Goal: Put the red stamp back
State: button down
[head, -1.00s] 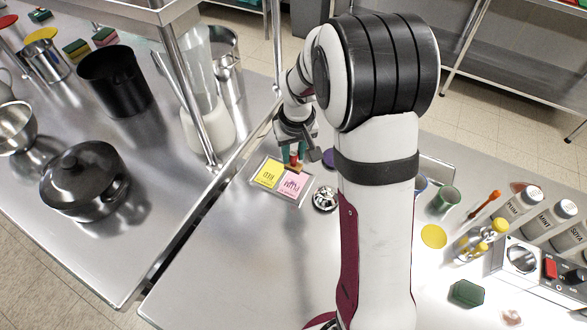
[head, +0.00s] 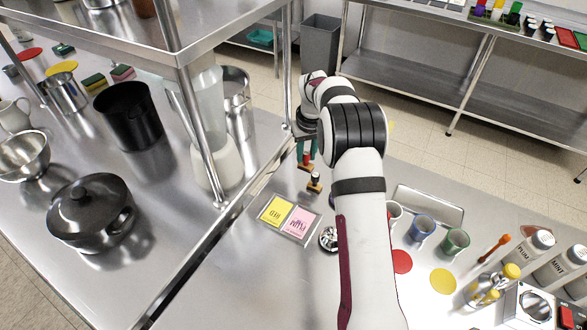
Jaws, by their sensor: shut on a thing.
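My gripper (head: 307,152) has its teal fingers shut on the red stamp (head: 306,164), which has a red handle and a wooden base. They are near the far edge of the steel counter; whether the base touches the counter is hard to tell. A second stamp (head: 314,186), with a dark handle and a wooden base, stands just nearer and to the right. A shallow tray (head: 291,239) holding a yellow card (head: 276,210) and a pink card (head: 300,221) with dark print lies nearer and to the left.
A shiny round metal object (head: 327,239) sits beside my arm. To the right are a blue cup (head: 423,227), a green cup (head: 456,241), a red disc (head: 401,262) and a yellow disc (head: 443,281). A shelf post (head: 198,140) rises on the left. The front counter is clear.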

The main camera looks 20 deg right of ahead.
jog(key=w+a+f, duration=0.2)
jog(key=a, duration=0.1)
jog(key=shift+w+f, duration=0.1)
jog(key=shift+f, duration=2)
jog(key=shift+f, duration=0.15)
jog(key=c, duration=0.7)
grip_release()
jog(key=shift+o, duration=0.2)
